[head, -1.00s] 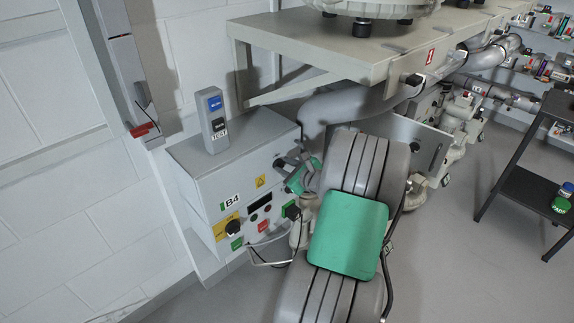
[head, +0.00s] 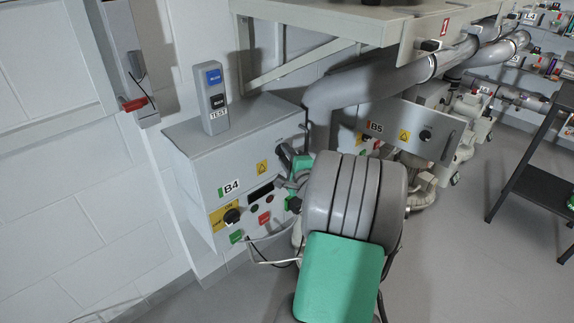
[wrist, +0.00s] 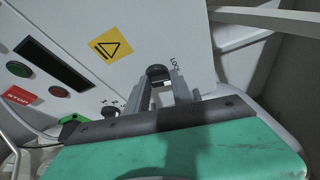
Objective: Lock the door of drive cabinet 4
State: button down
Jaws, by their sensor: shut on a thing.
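Drive cabinet 4 (head: 200,165) is a grey box marked B4, at left centre in the head view. Its front carries a yellow warning sign (head: 262,168), a dark display, buttons and a black rotary switch on a yellow plate (head: 231,215). In the wrist view the door front (wrist: 120,25) is close, with a round dark lock knob (wrist: 157,72) beside the printed word LOCK. My gripper (wrist: 168,88) is at this knob, its two grey fingers shut on either side of it. In the head view my gripper (head: 285,165) is at the right of the cabinet front, partly hidden by my arm.
A grey and blue box marked TEST (head: 212,100) stands on the cabinet top. Cabinet B5 (head: 410,125) is behind to the right, under a large grey pipe (head: 390,78) and a bench. A black cart (head: 540,190) is at the right. Open floor lies between.

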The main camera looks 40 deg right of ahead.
jog(key=n+b, duration=0.2)
jog(key=b, duration=0.1)
jog(key=shift+f+t+h, duration=0.1)
jog(key=shift+t+h, duration=0.2)
jog(key=shift+t, duration=0.1)
jog(key=shift+w+r, duration=0.1)
jog(key=shift+r, duration=0.1)
jog(key=c, duration=1.1)
grip_release()
jog(key=shift+f, duration=0.15)
jog(key=shift+w+f, duration=0.1)
jog(key=shift+f, duration=0.1)
